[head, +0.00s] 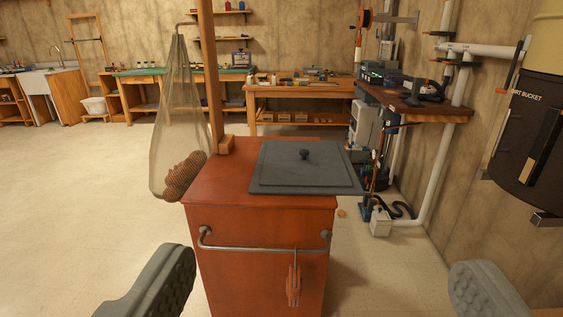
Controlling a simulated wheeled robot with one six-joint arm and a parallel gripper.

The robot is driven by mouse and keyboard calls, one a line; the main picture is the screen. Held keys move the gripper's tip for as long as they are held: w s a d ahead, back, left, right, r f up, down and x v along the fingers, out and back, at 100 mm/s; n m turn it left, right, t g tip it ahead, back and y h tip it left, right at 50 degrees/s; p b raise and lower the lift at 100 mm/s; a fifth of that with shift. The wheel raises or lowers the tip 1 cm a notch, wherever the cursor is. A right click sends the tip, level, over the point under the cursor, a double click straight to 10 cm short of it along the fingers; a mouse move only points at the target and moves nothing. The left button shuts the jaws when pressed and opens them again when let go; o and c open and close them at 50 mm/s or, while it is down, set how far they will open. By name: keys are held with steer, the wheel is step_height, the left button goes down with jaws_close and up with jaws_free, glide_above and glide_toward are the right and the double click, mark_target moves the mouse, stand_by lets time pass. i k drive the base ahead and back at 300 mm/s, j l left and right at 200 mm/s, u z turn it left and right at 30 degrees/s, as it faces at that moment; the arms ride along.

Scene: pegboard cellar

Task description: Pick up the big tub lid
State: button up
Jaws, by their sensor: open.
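The big tub lid (280,172) is a flat, dark grey, rectangular plate with a small dark knob (304,154) standing up near its middle. It lies on top of the reddish-brown cabinet (259,216), and its right edge sticks out past the cabinet top. My gripper (318,290) shows as two grey padded fingers at the bottom left and bottom right of the picture. It is open wide and empty, on the near side of the cabinet and apart from the lid.
A net bag (176,115) holding brown items hangs left of the cabinet, beside a wooden post (211,75). A metal rail (262,248) with a reddish hanging item (293,285) crosses the cabinet front. A dark bucket (528,130) is on the right wall. Floor at left (75,200) is clear.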

mark_target(321, 168)
steer(key=z, duration=2.7)
steer(key=j+u, duration=0.1)
steer(key=u, duration=0.3)
steer(key=j+u, duration=0.15)
steer(key=u, duration=0.25)
steer(key=i+j+u, duration=0.2)
steer(key=j, duration=0.2)
steer(key=i+j+u, duration=0.15)
steer(key=j, duration=0.25)
steer(key=i+j+u, duration=0.2)
steer(key=j, duration=0.2)
steer(key=i+j+u, duration=0.2)
steer(key=j, duration=0.15)
steer(key=i+j, duration=0.25)
steer(key=j, duration=0.2)
